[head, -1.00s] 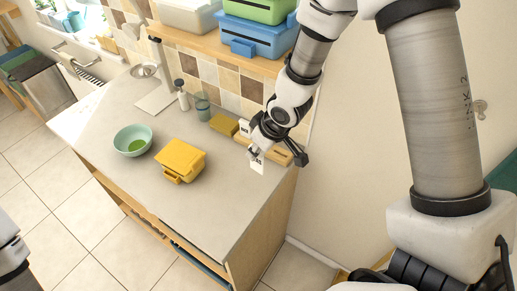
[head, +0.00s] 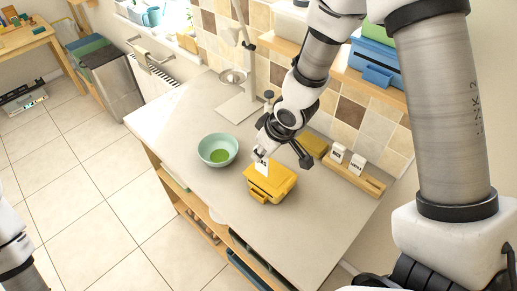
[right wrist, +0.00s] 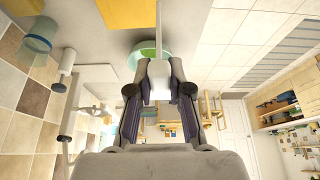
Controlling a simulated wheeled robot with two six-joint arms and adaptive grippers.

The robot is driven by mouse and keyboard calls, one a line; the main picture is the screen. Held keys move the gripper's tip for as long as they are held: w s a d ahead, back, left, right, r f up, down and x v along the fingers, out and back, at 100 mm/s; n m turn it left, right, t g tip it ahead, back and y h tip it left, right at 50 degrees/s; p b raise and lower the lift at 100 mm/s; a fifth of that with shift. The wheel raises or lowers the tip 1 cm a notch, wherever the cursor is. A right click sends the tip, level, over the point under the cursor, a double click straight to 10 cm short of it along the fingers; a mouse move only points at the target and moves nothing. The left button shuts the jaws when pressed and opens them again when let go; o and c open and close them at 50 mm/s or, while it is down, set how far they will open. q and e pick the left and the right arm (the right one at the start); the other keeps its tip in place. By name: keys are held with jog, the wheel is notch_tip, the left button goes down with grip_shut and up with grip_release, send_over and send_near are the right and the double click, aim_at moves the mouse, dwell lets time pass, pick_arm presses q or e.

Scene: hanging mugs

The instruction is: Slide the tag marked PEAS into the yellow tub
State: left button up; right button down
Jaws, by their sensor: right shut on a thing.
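The yellow tub (head: 270,184) stands on the grey counter, and its yellow surface shows at the top of the right wrist view (right wrist: 128,12). My right gripper (head: 262,152) is over the tub, shut on a white tag (head: 261,167) with dark letters, partly hidden by the fingers. The tag points down at the tub's top; I cannot tell whether its lower end touches or enters it. In the right wrist view the tag (right wrist: 158,30) shows edge-on between the fingertips. My left gripper is out of view; only part of the left arm shows at the left edge.
A green bowl (head: 217,150) stands left of the tub. A wooden holder (head: 373,186) to the right carries two white tags (head: 357,164). A small mustard box (head: 315,144) sits behind. A lamp base (head: 240,106) is at the back. The counter in front is clear.

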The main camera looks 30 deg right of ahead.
aim_at(256, 167)
jog(key=shift+a+f, duration=0.15)
jog(key=b+x, duration=0.3)
jog(key=s+b+x, duration=0.1)
jog(key=b+x, duration=0.1)
jog(key=shift+d+f, duration=0.25)
jog(key=shift+f, duration=0.15)
pick_arm(q)
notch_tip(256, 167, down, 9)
jog(key=b, duration=0.3)
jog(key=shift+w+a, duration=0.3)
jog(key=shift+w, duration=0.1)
pick_arm(e)
notch_tip(256, 167, down, 5)
jog(key=shift+w+a+r, duration=0.1)
jog(key=shift+r, duration=0.1)
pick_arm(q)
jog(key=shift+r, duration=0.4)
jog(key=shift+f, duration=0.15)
pick_arm(e)
jog(key=shift+f, duration=0.1)
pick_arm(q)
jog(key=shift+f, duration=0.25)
pick_arm(e)
jog(key=shift+f, duration=0.35)
